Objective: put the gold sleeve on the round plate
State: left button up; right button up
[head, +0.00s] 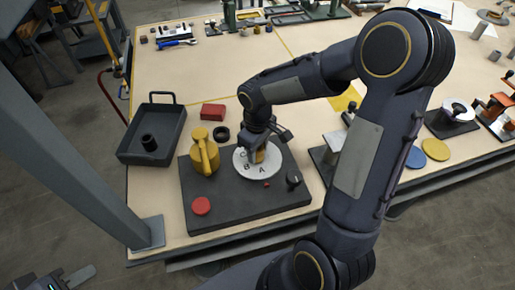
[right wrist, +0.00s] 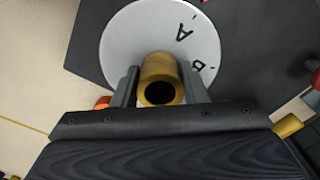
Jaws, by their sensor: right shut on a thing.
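The gold sleeve (head: 259,156) is upright between the fingers of my right gripper (head: 257,148), which is shut on it. In the right wrist view the sleeve (right wrist: 160,67) shows its dark bore, with a finger of the gripper (right wrist: 160,80) on each side. The round plate (head: 244,171) is pale grey with black letters and lies on a dark base. It also shows in the right wrist view (right wrist: 135,30), behind the sleeve's far end. I cannot tell whether the sleeve touches the plate. My left gripper (head: 68,279) is partly visible at the bottom left, away from the plate; its opening is unclear.
The dark base (head: 245,209) also carries a yellow handled part (head: 204,153), a red disc (head: 201,206) and a small dark knob (head: 293,178). A black tray (head: 129,151) stands left, a red block (head: 213,112) behind. My right arm covers much of the table's right half.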

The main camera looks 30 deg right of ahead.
jog(key=shift+f, duration=0.25)
jog(key=o, duration=1.1)
jog(key=shift+r, duration=0.1)
notch_tip(320, 180, up, 12)
jog(key=s+a+m+t+y, duration=0.1)
jog(key=s+m+t, duration=0.1)
jog(key=s, duration=0.3)
jog(key=s+a+m+t+y, duration=0.1)
jog(key=s+m, duration=0.1)
jog(key=s, duration=0.4)
jog(key=s+a+r+m+t+y, duration=0.1)
jog(key=s+a+m+t, duration=0.1)
jog(key=s, duration=0.4)
jog(key=shift+a+m+t+y+p, duration=0.1)
jog(key=shift+m+t+y+p, duration=0.2)
jog(key=shift+y+p, duration=0.1)
